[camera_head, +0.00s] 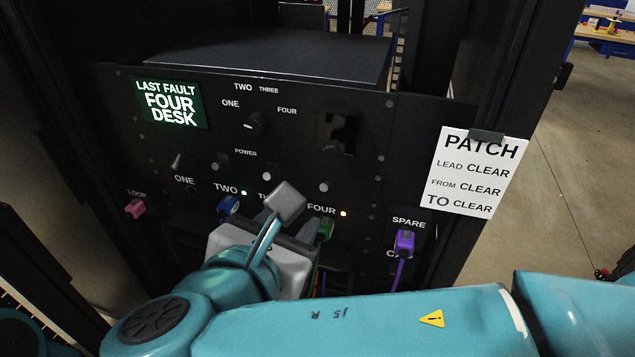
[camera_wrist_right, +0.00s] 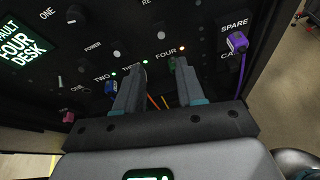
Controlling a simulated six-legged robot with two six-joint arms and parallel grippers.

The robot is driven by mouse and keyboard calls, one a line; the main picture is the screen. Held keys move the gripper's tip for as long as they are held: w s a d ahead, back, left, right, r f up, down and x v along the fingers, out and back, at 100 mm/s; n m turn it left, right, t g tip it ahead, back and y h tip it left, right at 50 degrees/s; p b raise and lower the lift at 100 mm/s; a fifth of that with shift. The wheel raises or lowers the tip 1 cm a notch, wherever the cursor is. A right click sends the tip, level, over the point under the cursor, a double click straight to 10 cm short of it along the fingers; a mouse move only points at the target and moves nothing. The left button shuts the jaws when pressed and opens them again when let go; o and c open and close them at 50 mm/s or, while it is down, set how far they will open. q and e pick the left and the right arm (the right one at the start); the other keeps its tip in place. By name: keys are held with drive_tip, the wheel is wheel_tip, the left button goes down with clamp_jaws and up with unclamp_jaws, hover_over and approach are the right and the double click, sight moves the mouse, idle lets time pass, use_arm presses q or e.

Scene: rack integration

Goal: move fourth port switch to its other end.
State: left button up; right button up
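The fourth port switch (camera_head: 325,187) is a small light-tipped toggle above the FOUR label on the black panel (camera_head: 215,125). It also shows in the right wrist view (camera_wrist_right: 161,35), above and beyond my fingertips. Which way its lever leans is too small to tell. My right gripper (camera_wrist_right: 158,67) is open and empty, its two fingers spread toward the panel below the row of switches. The right-hand finger is near the green plug (camera_head: 325,230) under FOUR; contact cannot be told. My left gripper is not in view.
Other switches stand at ONE (camera_head: 177,160), TWO (camera_head: 222,160) and THREE (camera_head: 267,176). A blue plug (camera_head: 229,205), pink plug (camera_head: 135,208) and purple plug (camera_head: 404,242) with cable sit nearby. A screen (camera_head: 170,104) reads LAST FAULT FOUR DESK. A patch card (camera_head: 472,172) hangs at right.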

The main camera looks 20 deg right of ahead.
sight(322, 190)
drive_tip(key=x, duration=1.3)
drive_tip(key=shift+w+d+f+p, duration=0.15)
drive_tip(key=shift+d+f+p, duration=0.05)
drive_tip(key=shift+d+p, duration=0.2)
drive_tip(key=shift+w, duration=0.1)
clamp_jaws()
